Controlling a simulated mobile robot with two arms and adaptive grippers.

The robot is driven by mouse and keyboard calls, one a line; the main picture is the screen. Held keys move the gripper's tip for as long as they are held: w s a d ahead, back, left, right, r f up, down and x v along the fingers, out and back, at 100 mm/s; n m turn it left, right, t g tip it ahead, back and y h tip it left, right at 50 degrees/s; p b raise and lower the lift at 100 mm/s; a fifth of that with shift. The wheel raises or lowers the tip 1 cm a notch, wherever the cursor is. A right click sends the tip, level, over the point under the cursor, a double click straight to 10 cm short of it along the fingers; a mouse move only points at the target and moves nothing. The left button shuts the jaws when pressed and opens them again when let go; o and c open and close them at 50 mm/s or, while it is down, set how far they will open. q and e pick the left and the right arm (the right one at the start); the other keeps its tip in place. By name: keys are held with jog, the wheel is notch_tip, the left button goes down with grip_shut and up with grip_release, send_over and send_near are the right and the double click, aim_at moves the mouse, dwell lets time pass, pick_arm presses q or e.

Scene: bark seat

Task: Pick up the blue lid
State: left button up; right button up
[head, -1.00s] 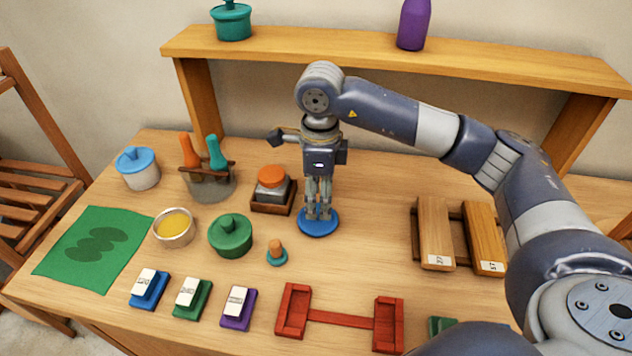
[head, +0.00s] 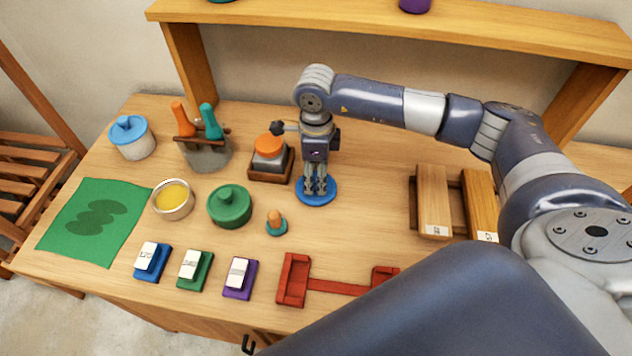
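A flat round blue lid (head: 331,191) lies on the table right of the middle. My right gripper (head: 316,198) points straight down over it, its fingers low at the lid's middle. The fingers hide that middle, so I cannot tell whether they are closed on a knob. The lid appears to rest on the table. Another blue lid (head: 124,127) sits on a white pot (head: 134,147) at the far left. My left gripper is out of view.
Left of the lid are an orange-topped block (head: 270,145) in a wooden tray, a green lidded pot (head: 230,205) and a small orange-knobbed peg (head: 276,222). A red rack (head: 293,280) is in front; wooden blocks (head: 432,200) stand right. A shelf (head: 390,30) spans the back.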

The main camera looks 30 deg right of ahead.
aim_at(316, 178)
jog(key=shift+s+f, duration=0.1)
jog(key=shift+f, duration=0.9)
jog(key=c, duration=1.1)
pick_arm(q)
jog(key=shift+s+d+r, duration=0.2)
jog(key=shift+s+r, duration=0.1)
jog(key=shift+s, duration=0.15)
pick_arm(e)
notch_tip(316, 178, up, 9)
jog(key=shift+b, duration=1.25)
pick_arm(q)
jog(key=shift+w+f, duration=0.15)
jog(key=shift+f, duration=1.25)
pick_arm(e)
jog(key=shift+r, duration=0.55)
